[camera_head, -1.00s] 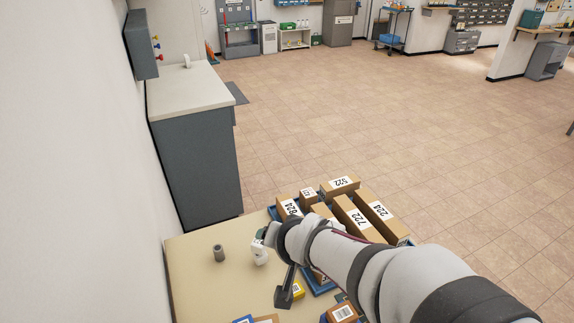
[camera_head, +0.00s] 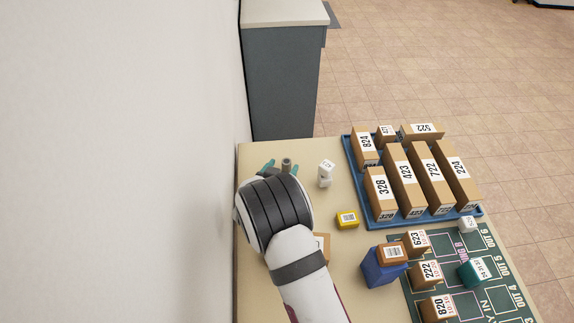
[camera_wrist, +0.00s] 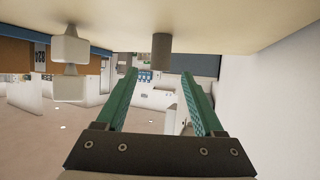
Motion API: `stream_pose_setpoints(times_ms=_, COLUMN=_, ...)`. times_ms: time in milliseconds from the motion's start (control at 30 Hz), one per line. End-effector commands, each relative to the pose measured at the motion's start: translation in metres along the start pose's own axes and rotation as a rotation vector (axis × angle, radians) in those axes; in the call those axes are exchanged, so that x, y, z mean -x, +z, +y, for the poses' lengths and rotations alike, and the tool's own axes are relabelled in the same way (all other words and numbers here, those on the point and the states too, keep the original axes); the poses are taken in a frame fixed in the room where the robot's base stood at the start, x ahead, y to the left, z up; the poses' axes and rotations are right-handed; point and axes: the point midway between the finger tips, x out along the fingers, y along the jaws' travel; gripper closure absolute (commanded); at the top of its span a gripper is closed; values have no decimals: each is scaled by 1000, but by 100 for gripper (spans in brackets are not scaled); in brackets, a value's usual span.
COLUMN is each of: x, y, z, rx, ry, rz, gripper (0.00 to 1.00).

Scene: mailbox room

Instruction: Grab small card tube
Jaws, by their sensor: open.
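The small card tube (camera_head: 287,165) is a short grey-brown cylinder standing upright near the table's far left end. It also shows in the wrist view (camera_wrist: 161,48), where the picture is upside down and the tube hangs from the tabletop. My gripper (camera_head: 281,167) is open, its teal fingers low beside the tube. In the wrist view the tube lines up with the gap between the fingertips (camera_wrist: 160,73). I cannot tell whether it is between them or just beyond. My wrist hides much of the fingers in the head view.
A white object (camera_head: 325,174) stands close right of the tube. A white wall (camera_head: 120,160) borders the left.

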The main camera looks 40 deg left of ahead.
Motion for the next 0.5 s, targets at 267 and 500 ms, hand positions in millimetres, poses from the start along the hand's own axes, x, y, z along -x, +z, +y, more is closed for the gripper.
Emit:
stream_pose_setpoints(times_ms=267, x=-44, y=0, z=1, rx=-1, ry=0, rz=-1, gripper=30)
stream_pose_setpoints(times_ms=500, x=-44, y=0, z=0, rx=0, ry=0, rz=-1, gripper=41)
